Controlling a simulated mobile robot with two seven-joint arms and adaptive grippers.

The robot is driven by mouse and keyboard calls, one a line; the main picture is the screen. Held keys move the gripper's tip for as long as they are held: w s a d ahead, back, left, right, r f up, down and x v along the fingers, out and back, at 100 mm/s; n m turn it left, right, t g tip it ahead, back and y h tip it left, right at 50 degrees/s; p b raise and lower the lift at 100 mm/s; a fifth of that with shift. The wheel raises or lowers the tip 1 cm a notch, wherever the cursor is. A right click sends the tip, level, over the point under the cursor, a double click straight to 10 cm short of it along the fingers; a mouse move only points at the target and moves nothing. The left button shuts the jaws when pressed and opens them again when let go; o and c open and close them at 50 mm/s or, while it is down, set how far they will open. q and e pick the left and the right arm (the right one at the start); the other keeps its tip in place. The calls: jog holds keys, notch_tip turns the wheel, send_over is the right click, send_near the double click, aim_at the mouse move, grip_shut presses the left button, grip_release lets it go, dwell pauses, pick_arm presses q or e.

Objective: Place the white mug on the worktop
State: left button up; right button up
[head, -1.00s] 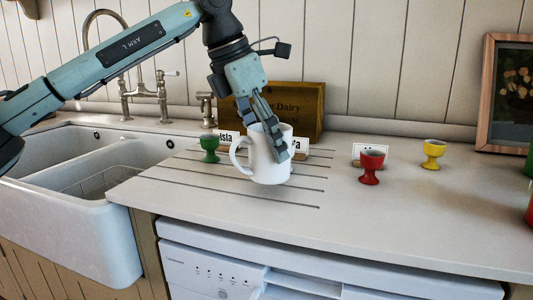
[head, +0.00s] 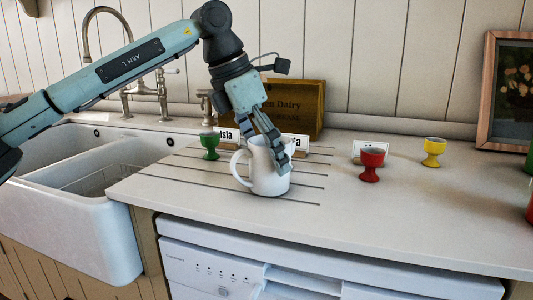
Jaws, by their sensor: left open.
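The white mug (head: 262,174) stands upright on the grooved part of the pale worktop (head: 400,215), its handle pointing left. My left gripper (head: 270,152) comes down over the mug from above. Its fingers are open at the rim, with one finger in front of the mug's right side. The far side of the rim and the other finger's tip are partly hidden. My right gripper is not in view.
A green egg cup (head: 209,146) stands left of the mug; red (head: 371,164) and yellow (head: 433,153) ones stand to the right. Name cards and a wooden box (head: 300,105) are behind. The double sink (head: 75,190) is at left.

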aim_at(261, 138)
pick_arm(q)
jog(key=shift+r, duration=0.1)
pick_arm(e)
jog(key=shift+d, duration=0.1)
pick_arm(q)
jog(key=shift+r, duration=0.2)
jog(key=v, duration=0.2)
jog(key=shift+a+r, duration=0.1)
jog(key=shift+r, duration=0.2)
jog(key=v, duration=0.8)
jog(key=shift+s+a+r, duration=0.15)
jog(key=shift+r, duration=0.2)
jog(key=shift+a+r, duration=0.1)
jog(key=shift+r, duration=0.05)
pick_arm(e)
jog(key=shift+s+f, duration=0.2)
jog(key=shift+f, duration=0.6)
